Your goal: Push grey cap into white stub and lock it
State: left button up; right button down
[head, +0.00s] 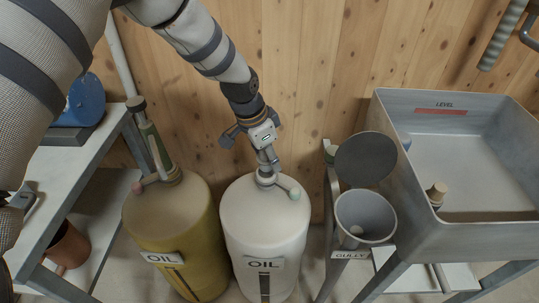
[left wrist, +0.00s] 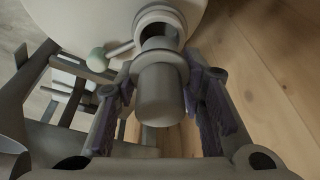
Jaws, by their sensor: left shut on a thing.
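The white tank (head: 265,222) labelled OIL stands at the middle of the head view, with a short stub on top. My left gripper (head: 267,158) is directly above that stub. In the left wrist view my left gripper (left wrist: 160,82) has its purple-padded fingers on both sides of the grey cap (left wrist: 160,98) and is shut on it. The cap's narrow end overlaps the mouth of the white stub (left wrist: 158,17); I cannot tell how far it is inside. A lever with a pale green knob (left wrist: 96,59) sits beside the stub.
A yellow OIL tank (head: 172,232) with its own lever stands close on the left. A grey funnel (head: 365,215) labelled GULLY, with a raised round lid (head: 365,158), is on the right. A large grey trough (head: 470,233) stands beyond it. A wooden wall is behind.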

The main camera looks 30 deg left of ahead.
pick_arm(q)
jog(key=shift+p, duration=0.35)
dwell(1.1)
jog(key=shift+f+b, duration=0.3)
jog(key=shift+f, duration=0.55)
jog(key=o, duration=1.3)
jog(key=v, duration=1.2)
